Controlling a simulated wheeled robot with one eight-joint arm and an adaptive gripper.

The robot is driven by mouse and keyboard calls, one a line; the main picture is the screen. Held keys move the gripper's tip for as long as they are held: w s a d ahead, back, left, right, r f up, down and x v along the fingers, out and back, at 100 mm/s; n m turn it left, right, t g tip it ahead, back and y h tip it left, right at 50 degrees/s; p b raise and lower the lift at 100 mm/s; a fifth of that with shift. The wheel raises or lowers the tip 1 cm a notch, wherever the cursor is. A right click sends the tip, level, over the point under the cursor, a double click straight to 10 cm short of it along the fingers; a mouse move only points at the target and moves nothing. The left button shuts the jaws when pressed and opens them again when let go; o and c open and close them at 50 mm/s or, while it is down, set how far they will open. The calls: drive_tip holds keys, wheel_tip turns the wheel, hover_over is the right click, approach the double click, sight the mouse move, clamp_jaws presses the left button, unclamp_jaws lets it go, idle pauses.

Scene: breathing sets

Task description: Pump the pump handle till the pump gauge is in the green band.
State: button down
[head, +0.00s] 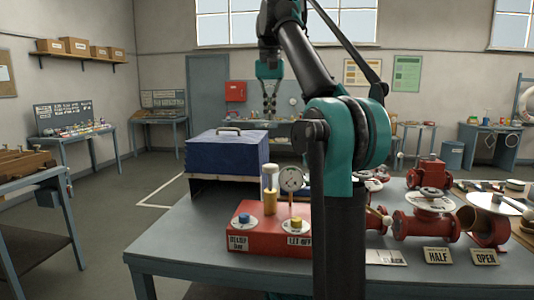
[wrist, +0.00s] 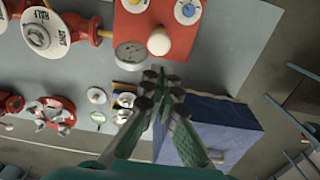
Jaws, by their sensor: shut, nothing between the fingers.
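The red pump box (head: 265,240) stands on the grey table. The pump handle, a white knob on a brass stem (head: 270,179), rises from its top. The knob also shows in the wrist view (wrist: 159,42). Right beside it is the round white pump gauge (head: 291,179), also seen in the wrist view (wrist: 129,55); its needle and coloured band are too small to read. My gripper (head: 270,112) points down, raised above the handle in the head view. In the wrist view its fingertips (wrist: 154,76) are together and empty, apart from the knob.
A blue-covered box with a top handle (head: 226,152) stands behind the pump box, and shows in the wrist view (wrist: 215,125). A blue cap (head: 244,219) and a yellow cap (head: 295,224) sit on the pump box. Red valve pipes (head: 425,226) and label cards (head: 437,255) fill the table's right side.

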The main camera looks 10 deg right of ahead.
drive_tip(key=shift+w, duration=0.1)
drive_tip(key=shift+f, duration=0.1)
approach(270, 165)
wheel_tip(270, 165, down, 7)
drive_tip(key=shift+r, duration=0.1)
idle(0.7)
drive_tip(key=shift+s+f, duration=0.2)
drive_tip(key=shift+f, duration=2.15)
drive_tip(key=shift+r, duration=0.1)
wheel_tip(270, 165, up, 14)
